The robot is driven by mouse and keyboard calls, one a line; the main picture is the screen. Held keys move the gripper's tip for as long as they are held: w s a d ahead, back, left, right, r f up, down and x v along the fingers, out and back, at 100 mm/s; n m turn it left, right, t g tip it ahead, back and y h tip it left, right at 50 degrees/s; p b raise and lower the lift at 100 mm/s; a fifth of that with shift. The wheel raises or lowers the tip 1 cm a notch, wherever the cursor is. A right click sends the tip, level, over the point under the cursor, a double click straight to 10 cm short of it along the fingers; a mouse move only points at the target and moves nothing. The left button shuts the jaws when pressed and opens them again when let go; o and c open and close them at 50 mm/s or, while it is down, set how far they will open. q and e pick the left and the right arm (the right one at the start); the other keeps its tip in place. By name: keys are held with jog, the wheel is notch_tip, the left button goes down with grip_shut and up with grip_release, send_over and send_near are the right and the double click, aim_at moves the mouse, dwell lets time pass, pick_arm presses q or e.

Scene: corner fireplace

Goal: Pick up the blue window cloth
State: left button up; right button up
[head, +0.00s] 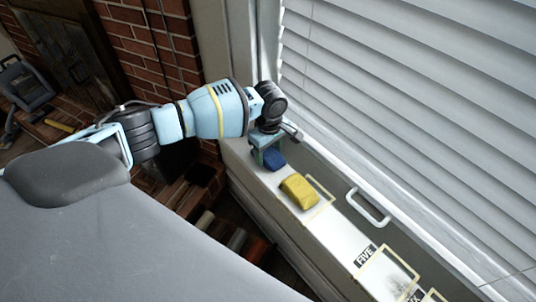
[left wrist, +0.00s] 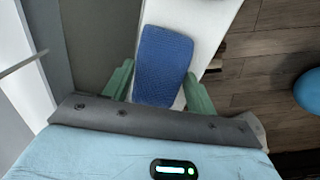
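The blue window cloth (head: 274,160) lies on the white window sill, at the end near the brick wall. In the left wrist view the blue cloth (left wrist: 163,62) shows as a textured rectangle, extending forward from between my fingers. My left gripper (head: 266,148) is over the cloth and hides part of it in the head view. In the left wrist view the left gripper (left wrist: 158,72) is open, with one green finger at each side of the cloth. I cannot tell whether the fingers touch it or are still above it. My right gripper is not in view.
A yellow cloth or sponge (head: 299,191) lies on the sill (head: 333,233) close to the blue one. A white window handle (head: 368,207), picture frames (head: 388,272) and white blinds (head: 410,110) are along the window side. A blue rounded object (left wrist: 309,92) is over the wooden floor.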

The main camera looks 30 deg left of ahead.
aim_at(268, 154)
pick_arm(q)
jog(key=shift+c, duration=1.3)
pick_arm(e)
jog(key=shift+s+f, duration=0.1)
